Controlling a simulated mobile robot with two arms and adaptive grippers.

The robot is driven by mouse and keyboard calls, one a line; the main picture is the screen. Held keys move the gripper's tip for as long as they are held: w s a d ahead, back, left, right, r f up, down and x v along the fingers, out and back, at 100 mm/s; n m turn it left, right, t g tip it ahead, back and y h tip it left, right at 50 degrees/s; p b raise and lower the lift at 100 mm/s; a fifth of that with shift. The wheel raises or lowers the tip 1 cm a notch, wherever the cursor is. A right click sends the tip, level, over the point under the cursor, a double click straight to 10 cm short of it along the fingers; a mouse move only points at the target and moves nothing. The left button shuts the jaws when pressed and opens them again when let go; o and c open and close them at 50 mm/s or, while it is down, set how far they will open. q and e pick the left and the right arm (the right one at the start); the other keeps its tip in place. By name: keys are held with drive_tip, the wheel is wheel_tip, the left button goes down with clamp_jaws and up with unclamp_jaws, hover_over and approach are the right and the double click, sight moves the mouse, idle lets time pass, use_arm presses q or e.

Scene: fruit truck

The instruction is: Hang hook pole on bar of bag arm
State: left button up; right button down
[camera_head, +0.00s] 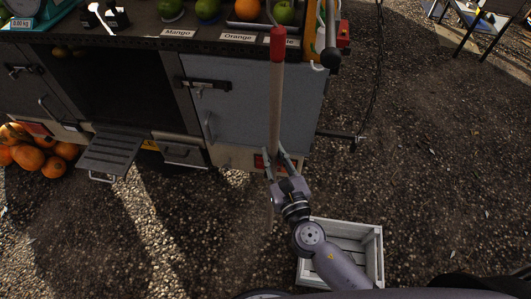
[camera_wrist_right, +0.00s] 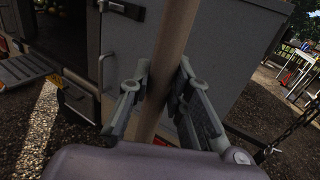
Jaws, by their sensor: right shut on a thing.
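My right gripper (camera_head: 278,160) is shut on the hook pole (camera_head: 275,100) and holds it nearly upright in front of the truck. The pole is light wood with a red upper end at counter height. A thin lower part shows below the gripper; its hook shape is not clear. In the right wrist view the pole (camera_wrist_right: 173,60) runs between the two fingers (camera_wrist_right: 165,95). A grey bar with a dark rounded end (camera_head: 330,58), probably part of the bag arm, is at the truck's right corner, right of the pole's red end. My left gripper is not in view.
The truck's grey door (camera_head: 240,105) is behind the pole. A white crate (camera_head: 373,255) is on the gravel beside my right arm. Pumpkins (camera_head: 45,155) lie at left. A chain (camera_head: 376,70) hangs right of the truck.

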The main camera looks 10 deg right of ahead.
drive_tip(key=s+d+f+b, duration=0.1)
drive_tip(key=d+f+b, duration=0.1)
drive_tip(key=d, duration=0.5)
drive_tip(key=shift+s+f+b, duration=0.3)
drive_tip(key=shift+s+b, duration=0.1)
drive_tip(key=shift+b, duration=0.5)
drive_tip(key=c, duration=1.4)
unclamp_jaws()
drive_tip(key=shift+f, duration=0.1)
drive_tip(key=shift+s, duration=0.15)
drive_tip(key=v, duration=1.1)
drive_tip(key=shift+s, duration=0.4)
